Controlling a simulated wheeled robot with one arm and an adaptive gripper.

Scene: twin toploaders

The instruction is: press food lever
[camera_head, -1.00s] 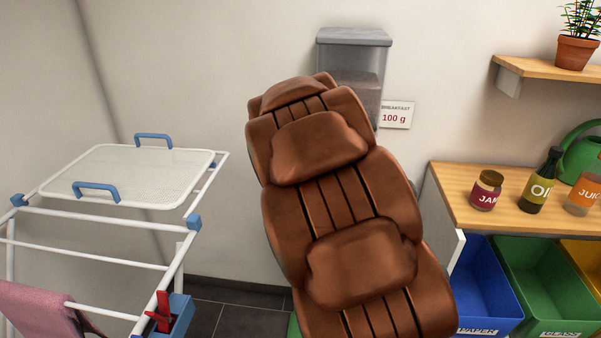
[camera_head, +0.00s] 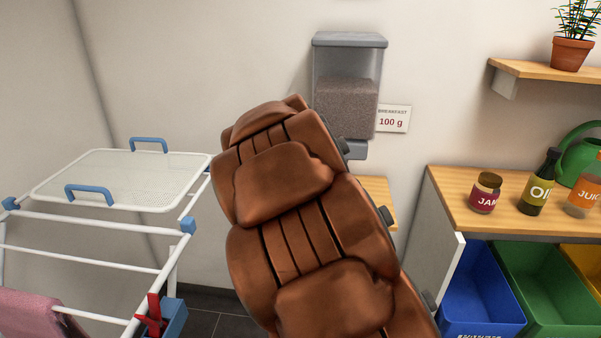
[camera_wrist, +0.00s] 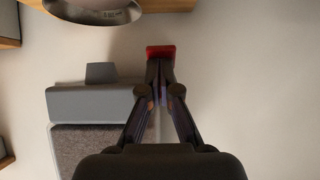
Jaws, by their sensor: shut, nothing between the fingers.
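The food dispenser (camera_head: 346,98) hangs on the wall in the head view, a clear bin of brown food with a grey lid. My brown padded arm hides part of its lower end. In the wrist view the dispenser (camera_wrist: 88,103) appears upside down at the left, with its grey spout (camera_wrist: 101,73) upward. A red lever (camera_wrist: 160,52) shows just beyond my fingertips. My gripper (camera_wrist: 160,72) is shut and empty, its tips at the lever; I cannot tell whether they touch. The gripper and lever are hidden in the head view.
A metal bowl (camera_wrist: 95,11) sits by a wooden surface (camera_wrist: 165,5) in the wrist view. A label reading 100 g (camera_head: 392,119) is beside the dispenser. A drying rack (camera_head: 95,225) stands left; a counter with jars and bottles (camera_head: 450,199) and coloured bins (camera_head: 482,290) stands right.

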